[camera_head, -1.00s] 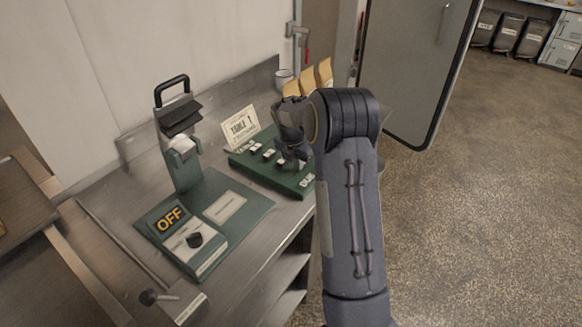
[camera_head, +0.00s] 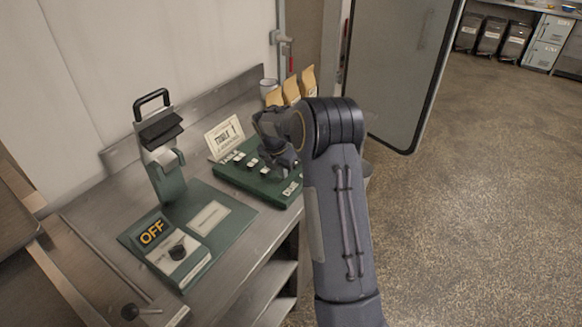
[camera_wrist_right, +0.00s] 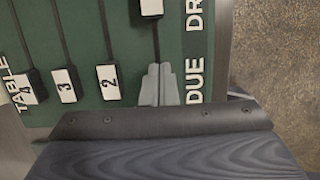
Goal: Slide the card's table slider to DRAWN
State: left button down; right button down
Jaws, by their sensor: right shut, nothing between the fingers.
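The card (camera_head: 225,135) stands behind the green slider board (camera_head: 232,180) and reads TABLE 1. In the right wrist view, the board (camera_wrist_right: 85,20) has sliders marked 4 (camera_wrist_right: 28,90), 3 (camera_wrist_right: 64,86) and 2 (camera_wrist_right: 108,82) near the DUE end. Another slider (camera_wrist_right: 151,7), its number not visible, sits farther up its slot, beside the start of the "DR" lettering. My right gripper (camera_head: 275,163) is over the board. In its wrist view the shut, empty fingertips (camera_wrist_right: 159,80) are over that slider's slot beside DUE, apart from the slider. My left gripper is not in view.
A green stand (camera_head: 168,165) and an OFF panel (camera_head: 165,245) with a black knob are left of the board on the steel counter (camera_head: 245,240). A grey door (camera_head: 405,80) stands right.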

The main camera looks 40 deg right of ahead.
jog(key=b+v, duration=0.1)
jog(key=v, duration=0.8)
jog(key=shift+r, duration=0.4)
jog(key=shift+d, duration=0.1)
jog(key=s+a+r+m+t+y, duration=0.2)
jog(key=s+a+r+m, duration=0.1)
jog(key=s+a+m, duration=0.4)
jog(key=s+a+r+m+t+y, duration=0.1)
jog(key=s+a+r+m+y, duration=0.15)
jog(key=s+a+m, duration=0.5)
jog(key=s+a+f+m+t+y, duration=0.1)
jog(key=s+a+f+m, duration=0.1)
jog(key=s+a+m, duration=0.2)
jog(key=s+a+f+m+y, duration=0.1)
jog(key=s+a+m, duration=0.3)
jog(key=s, duration=0.7)
jog(key=shift+a+f+t, duration=0.4)
jog(key=shift+a+f, duration=0.3)
jog(key=shift+a, duration=0.05)
